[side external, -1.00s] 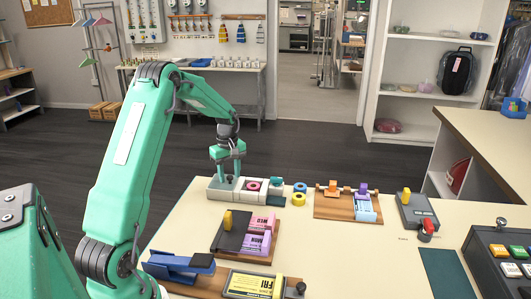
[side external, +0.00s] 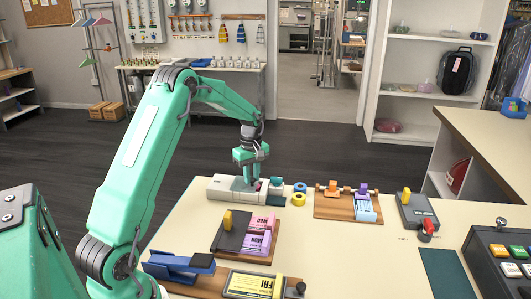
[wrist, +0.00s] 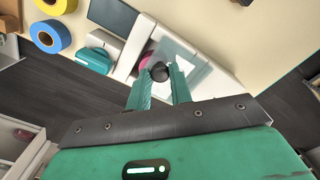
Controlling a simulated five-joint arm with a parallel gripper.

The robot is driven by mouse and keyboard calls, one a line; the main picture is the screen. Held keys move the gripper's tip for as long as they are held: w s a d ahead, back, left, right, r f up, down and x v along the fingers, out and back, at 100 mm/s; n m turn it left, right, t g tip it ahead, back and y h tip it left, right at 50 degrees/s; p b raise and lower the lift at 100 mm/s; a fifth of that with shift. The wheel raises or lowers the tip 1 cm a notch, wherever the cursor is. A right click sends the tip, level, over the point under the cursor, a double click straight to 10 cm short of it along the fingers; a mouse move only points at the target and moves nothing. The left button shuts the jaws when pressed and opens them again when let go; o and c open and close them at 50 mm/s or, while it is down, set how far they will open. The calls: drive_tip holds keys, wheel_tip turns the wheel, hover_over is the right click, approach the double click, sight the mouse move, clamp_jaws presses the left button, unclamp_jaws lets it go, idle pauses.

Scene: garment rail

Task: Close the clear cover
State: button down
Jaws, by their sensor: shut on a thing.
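My gripper (wrist: 159,84) is shut on the dark round knob (wrist: 160,71) of the clear cover (wrist: 180,52). The cover is a see-through panel lying over the white tray (wrist: 204,73), and its exact edges are hard to make out. A pink roll (wrist: 145,61) sits in the tray beside the knob, partly under or next to the cover. In the side external view, my gripper (side external: 248,182) is low over the middle of the white tray (side external: 217,190) and hides the knob and most of the pink roll.
A teal dispenser-like item (wrist: 97,60) stands at the tray's end. Blue (side external: 300,187) and yellow (side external: 298,199) rolls lie just right of it. The table's far edge is close behind the tray.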

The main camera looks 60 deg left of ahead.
drive_tip(key=shift+w+d, duration=0.8)
drive_tip(key=shift+w, duration=0.05)
drive_tip(key=c, duration=1.3)
unclamp_jaws()
drive_tip(key=shift+o, duration=0.2)
drive_tip(key=shift+r, duration=0.1)
drive_tip(key=shift+r, duration=0.15)
wheel_tip(320, 180, up, 8)
drive_tip(key=shift+f, duration=0.25)
